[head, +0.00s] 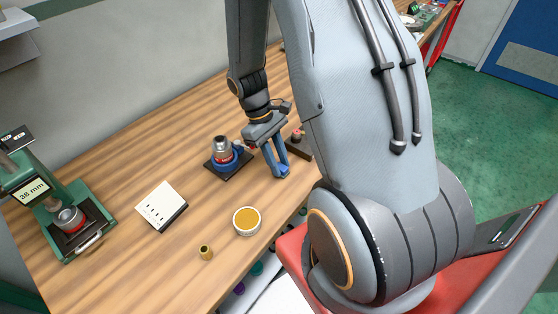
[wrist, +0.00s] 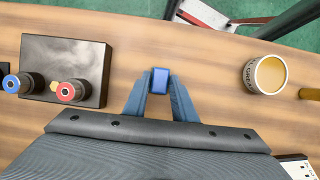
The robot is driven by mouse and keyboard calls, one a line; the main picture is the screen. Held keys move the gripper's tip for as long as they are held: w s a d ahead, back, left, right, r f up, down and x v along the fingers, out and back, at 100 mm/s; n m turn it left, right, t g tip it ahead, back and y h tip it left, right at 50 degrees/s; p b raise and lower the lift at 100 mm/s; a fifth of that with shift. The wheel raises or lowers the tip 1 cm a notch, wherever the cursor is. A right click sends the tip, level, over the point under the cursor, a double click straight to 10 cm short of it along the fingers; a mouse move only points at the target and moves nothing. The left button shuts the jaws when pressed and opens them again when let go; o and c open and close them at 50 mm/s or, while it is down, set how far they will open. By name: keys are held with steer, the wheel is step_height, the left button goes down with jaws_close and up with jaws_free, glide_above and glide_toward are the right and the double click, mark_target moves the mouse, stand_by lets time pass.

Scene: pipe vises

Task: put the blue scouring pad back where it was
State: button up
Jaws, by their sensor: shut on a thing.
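The blue scouring pad (wrist: 160,79) is a small blue block in the wrist view. It sits between the two blue fingertips of my gripper (wrist: 160,84), which is shut on it. In the head view my gripper (head: 281,174) points down over the front part of the wooden bench, right of the blue pipe vise (head: 236,162). The pad cannot be told apart from the blue fingers there. Whether it touches the bench is unclear.
A grease tin (head: 246,221), a brass fitting (head: 206,253) and a white box (head: 162,206) stand to the left. A green press (head: 66,216) is at far left. A dark block with red and blue fittings (wrist: 95,58) lies beside my gripper.

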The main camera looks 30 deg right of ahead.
steer(key=o, duration=0.9)
steer(key=shift+f, duration=0.1)
steer(key=shift+o, duration=0.2)
steer(key=b+v, duration=0.4)
steer(key=v, duration=0.7)
steer(key=s+a+r+m+t, duration=0.1)
steer(key=s+a+m+t, duration=0.1)
steer(key=a+t, duration=0.1)
steer(key=s+a+r+m+t+y, duration=0.1)
steer(key=s+a+m+t, duration=0.1)
steer(key=a, duration=0.4)
steer(key=shift+s+r+t, duration=0.25)
steer(key=shift+s+t, duration=0.05)
steer(key=shift+t, duration=0.2)
steer(key=shift+a, duration=0.1)
